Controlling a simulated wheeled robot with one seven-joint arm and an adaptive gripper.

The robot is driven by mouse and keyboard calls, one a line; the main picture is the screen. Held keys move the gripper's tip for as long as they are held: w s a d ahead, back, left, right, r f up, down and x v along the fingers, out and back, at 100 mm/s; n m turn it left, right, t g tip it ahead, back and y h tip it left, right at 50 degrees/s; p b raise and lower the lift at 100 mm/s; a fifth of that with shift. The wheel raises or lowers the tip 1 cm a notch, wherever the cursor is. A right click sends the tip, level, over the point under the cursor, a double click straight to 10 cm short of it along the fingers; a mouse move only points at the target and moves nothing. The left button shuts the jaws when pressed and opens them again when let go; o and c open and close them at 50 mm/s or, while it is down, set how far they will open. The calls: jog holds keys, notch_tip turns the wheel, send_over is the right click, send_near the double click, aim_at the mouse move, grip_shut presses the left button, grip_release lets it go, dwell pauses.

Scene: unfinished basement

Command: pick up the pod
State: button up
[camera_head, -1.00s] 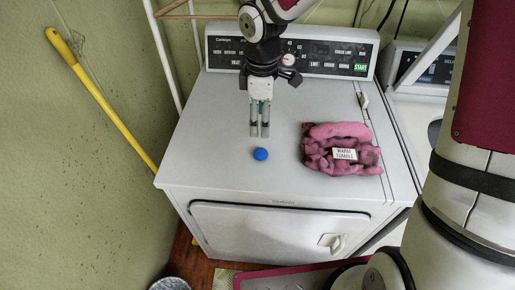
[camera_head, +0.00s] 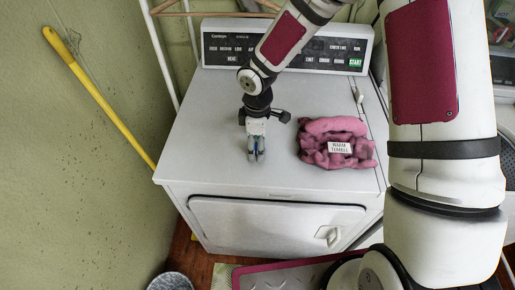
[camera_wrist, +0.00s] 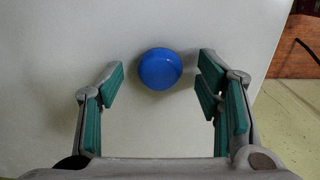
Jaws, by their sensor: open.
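The pod is a small round blue thing (camera_wrist: 160,69) on the white dryer top (camera_head: 205,150). In the wrist view it lies ahead of my gripper (camera_wrist: 158,85), centred between the two green-padded fingers and near their tips. The fingers are open and apart from it on both sides. In the head view my gripper (camera_head: 256,157) hangs low over the front middle of the dryer top and hides nearly all of the pod. I cannot tell the height gap between fingertips and dryer top.
A pink bundle (camera_head: 318,132) with a white label lies on the dryer to the right of my gripper. The control panel (camera_head: 225,47) stands along the back. A yellow pole (camera_head: 105,108) leans at the left wall. The dryer top's left side is clear.

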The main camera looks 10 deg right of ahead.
jog(key=shift+f, duration=0.2)
jog(key=c, duration=0.9)
jog(key=shift+c, duration=0.2)
